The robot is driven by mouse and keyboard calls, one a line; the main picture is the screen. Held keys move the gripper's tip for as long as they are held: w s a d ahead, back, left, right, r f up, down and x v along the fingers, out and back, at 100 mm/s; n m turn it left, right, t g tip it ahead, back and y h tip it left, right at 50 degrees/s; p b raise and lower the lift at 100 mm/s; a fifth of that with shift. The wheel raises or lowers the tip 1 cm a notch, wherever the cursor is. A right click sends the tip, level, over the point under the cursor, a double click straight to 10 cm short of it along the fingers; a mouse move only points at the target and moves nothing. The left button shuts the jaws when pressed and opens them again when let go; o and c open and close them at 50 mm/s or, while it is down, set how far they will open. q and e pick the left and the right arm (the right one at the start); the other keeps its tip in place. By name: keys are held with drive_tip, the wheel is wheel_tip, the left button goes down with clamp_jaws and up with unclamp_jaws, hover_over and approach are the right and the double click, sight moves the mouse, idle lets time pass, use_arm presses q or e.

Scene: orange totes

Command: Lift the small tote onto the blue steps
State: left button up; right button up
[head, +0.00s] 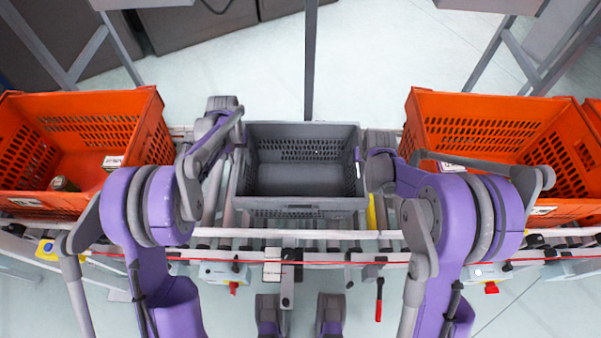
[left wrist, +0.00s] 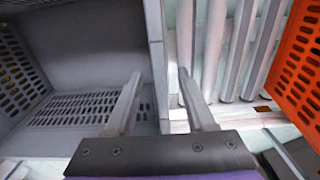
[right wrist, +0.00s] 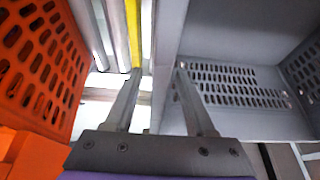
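The small tote (head: 300,212) is grey with slotted walls and looks empty. It sits level on a roller conveyor between two orange totes. My left gripper (left wrist: 160,73) is at its left wall, with one finger on the inner side and one on the outer side of the rim. My right gripper (right wrist: 158,72) straddles the right wall in the same way. Both grippers look open, with gaps between fingers and wall. In the head view, my wrists partly hide the tote's sides. I cannot make out blue steps in any view.
A left orange tote (head: 70,203) holds small items, and a right orange tote (head: 490,97) stands close beyond my right arm. The conveyor's front rail (head: 320,234) runs below the totes. A grey post (head: 310,60) rises behind the grey tote. Pale floor lies beyond.

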use_arm(q)
clamp_jaws()
use_arm(e)
clamp_jaws()
idle(0.9)
